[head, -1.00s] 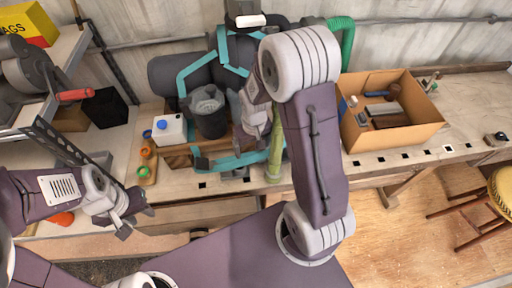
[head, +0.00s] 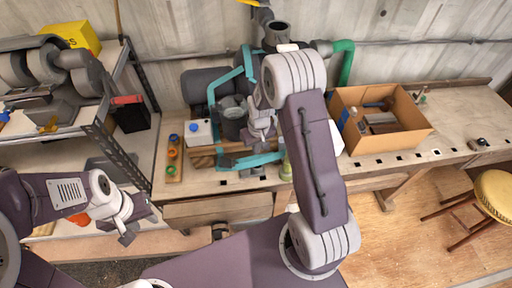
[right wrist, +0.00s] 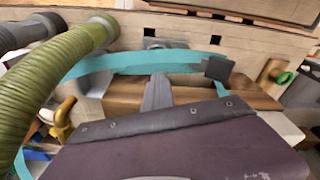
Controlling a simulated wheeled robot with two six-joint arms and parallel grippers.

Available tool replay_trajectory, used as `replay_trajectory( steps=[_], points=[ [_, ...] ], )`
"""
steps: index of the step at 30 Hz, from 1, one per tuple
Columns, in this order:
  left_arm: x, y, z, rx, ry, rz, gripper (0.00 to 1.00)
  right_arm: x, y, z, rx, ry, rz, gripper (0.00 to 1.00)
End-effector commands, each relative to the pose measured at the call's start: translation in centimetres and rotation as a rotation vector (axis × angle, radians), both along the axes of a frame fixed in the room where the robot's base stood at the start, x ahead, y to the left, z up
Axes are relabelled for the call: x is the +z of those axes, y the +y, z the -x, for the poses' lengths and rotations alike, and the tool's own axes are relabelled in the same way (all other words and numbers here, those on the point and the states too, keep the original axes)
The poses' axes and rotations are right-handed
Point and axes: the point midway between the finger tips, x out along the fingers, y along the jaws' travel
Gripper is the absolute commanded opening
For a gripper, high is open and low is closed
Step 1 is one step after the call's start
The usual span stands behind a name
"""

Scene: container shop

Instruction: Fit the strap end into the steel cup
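A teal strap (head: 240,161) runs along the front of a dark machine on the bench. In the right wrist view the strap (right wrist: 120,64) ends in a dark square piece (right wrist: 218,68). A small grey metal fitting (right wrist: 157,43) sits just behind the strap; it may be the steel cup, but I cannot tell. My right gripper (head: 262,128) is in front of the machine. In the right wrist view a grey finger (right wrist: 158,92) reaches the strap's near edge; whether it touches is unclear. My left gripper (head: 128,232) hangs low at the left, away from the strap. Neither gripper's opening is clear.
A cardboard box (head: 400,140) with parts stands right. A green ribbed hose (right wrist: 45,90) crosses the wrist view. A shelf (head: 100,120) and yellow stool (head: 495,190) flank the bench.

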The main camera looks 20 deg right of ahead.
Motion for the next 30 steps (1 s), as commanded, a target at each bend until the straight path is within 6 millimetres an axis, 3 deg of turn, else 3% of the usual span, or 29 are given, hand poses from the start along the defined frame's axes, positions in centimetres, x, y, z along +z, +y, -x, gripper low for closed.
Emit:
replay_trajectory(
  steps=[6, 12, 30],
  points=[
    [-2.9, 0.0, 0.0, 0.0, 0.0, 0.0, 0.36, -3.3, 0.0, 0.0, -0.001, 0.001, 0.0, 0.0],
    [-4.2, 0.0, 0.0, 0.0, 0.0, 0.0, 0.36, -5.2, 0.0, 0.0, -0.001, 0.002, 0.0, 0.0],
    [-4.2, 0.0, 0.0, 0.0, 0.0, 0.0, 0.36, -5.3, 0.0, 0.0, 0.0, 0.001, 0.0, 0.0]
  ],
)
